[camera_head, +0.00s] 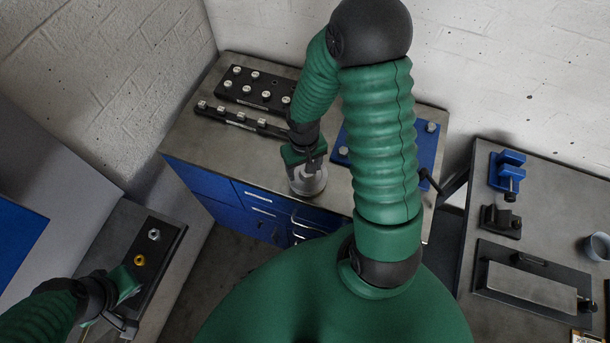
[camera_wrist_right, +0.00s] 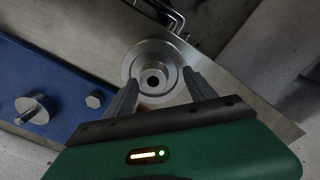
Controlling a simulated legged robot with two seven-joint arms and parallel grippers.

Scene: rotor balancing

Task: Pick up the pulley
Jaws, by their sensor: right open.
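The pulley (camera_head: 310,183) is a round silver metal disc near the front edge of the steel-topped bench (camera_head: 187,134). In the right wrist view the pulley (camera_wrist_right: 152,79) shows a stepped rim and a dark centre hole. My right gripper (camera_head: 305,172) is directly over it, hiding part of it in the head view. In the right wrist view my right gripper (camera_wrist_right: 163,88) is open, with one finger on each side of the pulley's near part. Contact cannot be told. My left gripper (camera_head: 127,311) is at the lower left beside a dark tray; its jaws are unclear.
Black blocks with several silver pieces (camera_head: 260,90) stand at the bench's back left. A blue plate (camera_head: 343,133) with bolts lies beside the pulley. The dark tray (camera_head: 172,232) at left holds a silver and a yellow nut. A right-hand table (camera_head: 560,218) carries vises and a metal plate.

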